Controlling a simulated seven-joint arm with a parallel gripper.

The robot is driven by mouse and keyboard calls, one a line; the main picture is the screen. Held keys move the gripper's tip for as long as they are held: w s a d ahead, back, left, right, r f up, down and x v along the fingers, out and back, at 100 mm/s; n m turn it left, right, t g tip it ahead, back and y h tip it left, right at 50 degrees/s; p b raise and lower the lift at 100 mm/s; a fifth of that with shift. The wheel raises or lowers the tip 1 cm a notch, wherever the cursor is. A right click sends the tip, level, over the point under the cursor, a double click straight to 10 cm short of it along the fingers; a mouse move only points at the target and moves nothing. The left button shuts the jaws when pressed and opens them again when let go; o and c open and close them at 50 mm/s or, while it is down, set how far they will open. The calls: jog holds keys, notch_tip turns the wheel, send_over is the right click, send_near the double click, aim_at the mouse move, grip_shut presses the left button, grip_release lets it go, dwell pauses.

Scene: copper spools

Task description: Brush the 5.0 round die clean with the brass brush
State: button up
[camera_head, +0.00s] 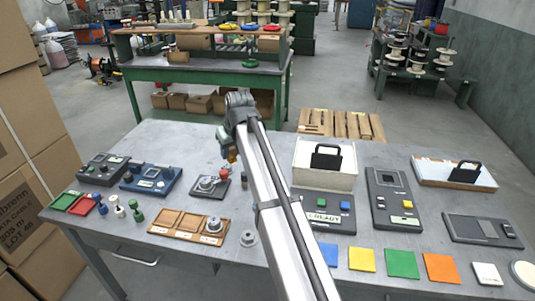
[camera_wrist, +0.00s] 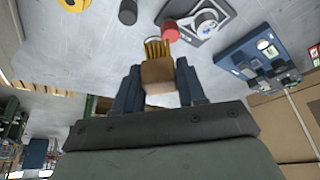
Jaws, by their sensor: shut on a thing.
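My gripper (camera_wrist: 158,88) is shut on the brass brush, whose wooden block (camera_wrist: 158,74) sits between the fingers with brass bristles (camera_wrist: 157,48) pointing away from the hand. In the head view the brush (camera_head: 232,156) is small beside the arm, above the table. The bristles appear close to a red knob-like part (camera_wrist: 170,31); I cannot tell if they touch. A round metal part (camera_head: 207,183) sits on a small dark fixture, also seen in the wrist view (camera_wrist: 205,24). Another round grey part (camera_head: 213,224) is in the wooden tray. No 5.0 marking is readable.
The wooden tray (camera_head: 160,231) lies at the front, with a grey flanged part (camera_head: 248,239) on its right. A blue device (camera_head: 152,181) and small coloured pegs (camera_head: 136,210) stand left. A white box (camera_head: 324,167) and coloured squares (camera_head: 402,263) lie right of my arm.

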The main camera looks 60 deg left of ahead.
jog(key=s+a, duration=0.7)
jog(key=s, duration=0.3)
jog(key=shift+w+f, duration=0.1)
jog(key=shift+f, duration=3.15)
jog(key=shift+w+d+f, duration=0.15)
jog(key=shift+d+f, duration=0.05)
jog(key=shift+f, duration=0.7)
jog(key=shift+c, duration=0.4)
jog(key=shift+w+d, duration=1.3)
jog(key=shift+w, duration=0.05)
jog(key=s+a, duration=0.3)
jog(key=shift+a, duration=0.1)
notch_tip(320, 180, up, 8)
jog(key=shift+r, duration=0.15)
